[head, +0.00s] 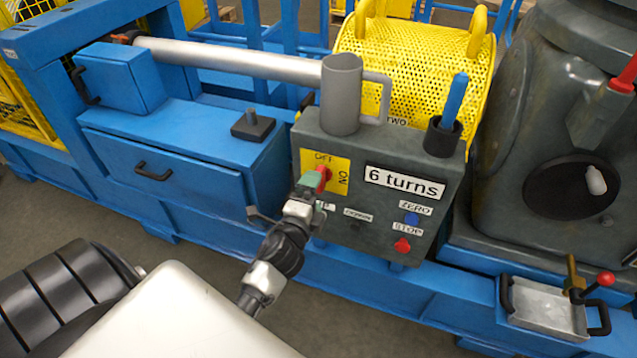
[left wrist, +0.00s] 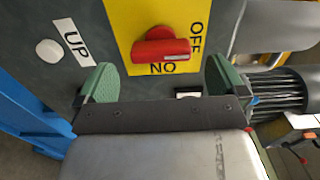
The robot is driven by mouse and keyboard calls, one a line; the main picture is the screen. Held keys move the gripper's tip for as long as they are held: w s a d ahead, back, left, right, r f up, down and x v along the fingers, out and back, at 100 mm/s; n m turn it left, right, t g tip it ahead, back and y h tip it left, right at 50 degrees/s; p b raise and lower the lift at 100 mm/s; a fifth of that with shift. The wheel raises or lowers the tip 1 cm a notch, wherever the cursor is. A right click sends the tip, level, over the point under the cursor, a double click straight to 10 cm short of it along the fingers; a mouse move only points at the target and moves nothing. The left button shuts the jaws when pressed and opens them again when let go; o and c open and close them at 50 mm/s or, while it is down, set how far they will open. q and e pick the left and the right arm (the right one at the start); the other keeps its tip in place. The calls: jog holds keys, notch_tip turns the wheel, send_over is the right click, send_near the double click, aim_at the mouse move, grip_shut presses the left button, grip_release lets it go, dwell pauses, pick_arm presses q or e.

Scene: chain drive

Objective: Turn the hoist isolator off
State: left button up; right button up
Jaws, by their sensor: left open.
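The hoist isolator is a red rotary knob (head: 323,174) on a yellow plate (head: 341,178) marked OFF and ON, on the front of a dark grey control box (head: 385,150). In the left wrist view the red knob (left wrist: 160,47) lies ahead of my left gripper (left wrist: 158,72), roughly between the lines of its two green fingers. The gripper is open and empty, and the knob looks clear of both fingers. The knob's bar lies crosswise in that view, with a pale mark at its lower right. In the head view my left gripper (head: 309,184) partly covers the knob. My right gripper is not in view.
The box also carries a blue ZERO button (head: 411,219), a red STOP button (head: 402,245) and a white UP button (left wrist: 50,52). A grey mug (head: 340,95) and a black holder (head: 442,138) stand on top. A metal tray (head: 545,308) is at lower right.

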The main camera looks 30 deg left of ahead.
pick_arm(q)
jog(key=v, duration=0.5)
jog(key=shift+s+d, duration=0.1)
jog(key=shift+s, duration=0.3)
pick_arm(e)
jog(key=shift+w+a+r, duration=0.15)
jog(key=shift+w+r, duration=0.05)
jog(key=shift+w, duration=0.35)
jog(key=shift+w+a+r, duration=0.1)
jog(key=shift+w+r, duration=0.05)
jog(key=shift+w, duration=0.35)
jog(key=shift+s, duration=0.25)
